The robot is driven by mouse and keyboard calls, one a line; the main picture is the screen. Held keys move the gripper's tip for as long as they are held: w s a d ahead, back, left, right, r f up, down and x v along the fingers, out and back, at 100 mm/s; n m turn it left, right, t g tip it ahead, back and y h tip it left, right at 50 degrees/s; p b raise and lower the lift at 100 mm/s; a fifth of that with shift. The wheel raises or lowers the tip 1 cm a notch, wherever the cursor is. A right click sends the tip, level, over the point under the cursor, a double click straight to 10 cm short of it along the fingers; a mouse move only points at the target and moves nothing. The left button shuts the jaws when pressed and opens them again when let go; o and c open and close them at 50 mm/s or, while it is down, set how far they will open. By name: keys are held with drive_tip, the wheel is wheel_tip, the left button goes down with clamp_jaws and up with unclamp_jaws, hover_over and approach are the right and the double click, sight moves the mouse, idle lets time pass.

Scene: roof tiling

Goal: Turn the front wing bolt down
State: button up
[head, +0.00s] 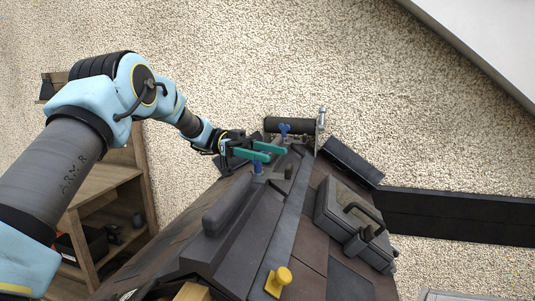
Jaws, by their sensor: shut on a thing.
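The front wing bolt (257,168) is blue and stands on the dark roof ridge. Its lower part shows just below my gripper's near finger; its top is hidden. My gripper (270,153) has two teal fingers reaching in from the left, level above the ridge. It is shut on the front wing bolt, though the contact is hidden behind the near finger. A second blue wing bolt (284,130) stands upright farther back, beyond the fingers and apart from them.
A dark grey case (334,207) with a handle rests on the right slope. A dark cylinder (290,125) and a metal post (321,119) are at the far end. Wooden shelves (108,181) stand at the left.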

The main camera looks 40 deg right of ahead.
drive_tip(key=shift+r, duration=0.25)
drive_tip(key=o, duration=1.1)
drive_tip(key=shift+s, duration=0.1)
drive_tip(key=shift+o, duration=1.4)
drive_tip(key=shift+f, duration=0.15)
drive_tip(key=shift+w+f, duration=0.1)
drive_tip(key=shift+w, duration=0.2)
drive_tip(key=w+a, duration=0.1)
drive_tip(key=w, duration=0.9)
drive_tip(key=shift+a+b, duration=0.35)
drive_tip(key=shift+b, duration=0.1)
drive_tip(key=shift+w, duration=0.1)
